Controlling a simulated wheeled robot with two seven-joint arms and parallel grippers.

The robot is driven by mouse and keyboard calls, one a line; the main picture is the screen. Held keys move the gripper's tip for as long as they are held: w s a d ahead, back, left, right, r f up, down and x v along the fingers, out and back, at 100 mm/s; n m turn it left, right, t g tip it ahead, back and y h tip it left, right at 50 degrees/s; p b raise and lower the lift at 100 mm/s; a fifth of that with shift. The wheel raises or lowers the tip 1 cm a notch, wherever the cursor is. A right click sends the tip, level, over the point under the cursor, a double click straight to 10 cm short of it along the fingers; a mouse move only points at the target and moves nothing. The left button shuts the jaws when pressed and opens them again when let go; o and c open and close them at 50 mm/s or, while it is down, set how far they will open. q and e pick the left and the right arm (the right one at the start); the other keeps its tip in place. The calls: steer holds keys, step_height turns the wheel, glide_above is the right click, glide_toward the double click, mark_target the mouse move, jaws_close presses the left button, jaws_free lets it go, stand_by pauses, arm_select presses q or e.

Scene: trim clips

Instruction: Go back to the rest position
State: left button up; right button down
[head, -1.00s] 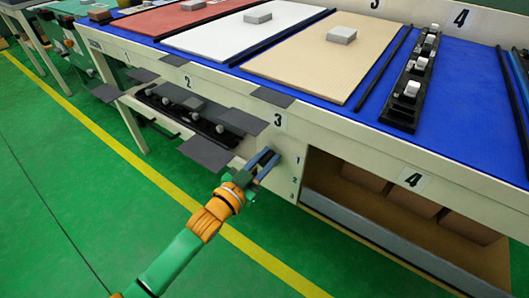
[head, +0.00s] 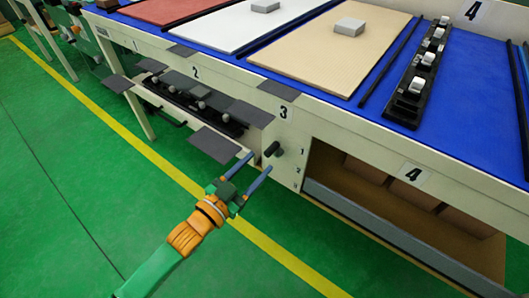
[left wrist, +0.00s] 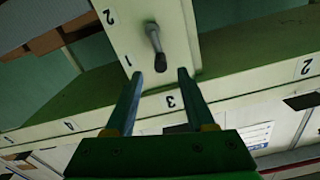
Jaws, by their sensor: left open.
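My left gripper (head: 260,162) is open, its two blue fingers spread apart with nothing between them. It is in front of the table's front panel, just short of a dark lever (head: 272,149) that sticks out beside the numbers 1, 2, 3. In the left wrist view the lever (left wrist: 155,42) is beyond the gap between the open fingertips (left wrist: 160,74), and it looks clear of them. My right gripper is not in view.
The long table (head: 330,131) has a blue top with coloured boards and a black rack of white-topped clips (head: 418,85). Dark flaps (head: 212,144) jut from its front, near a lower shelf with grey knobs. An open bay holds brown boxes. Green floor (head: 90,190) is free at the left.

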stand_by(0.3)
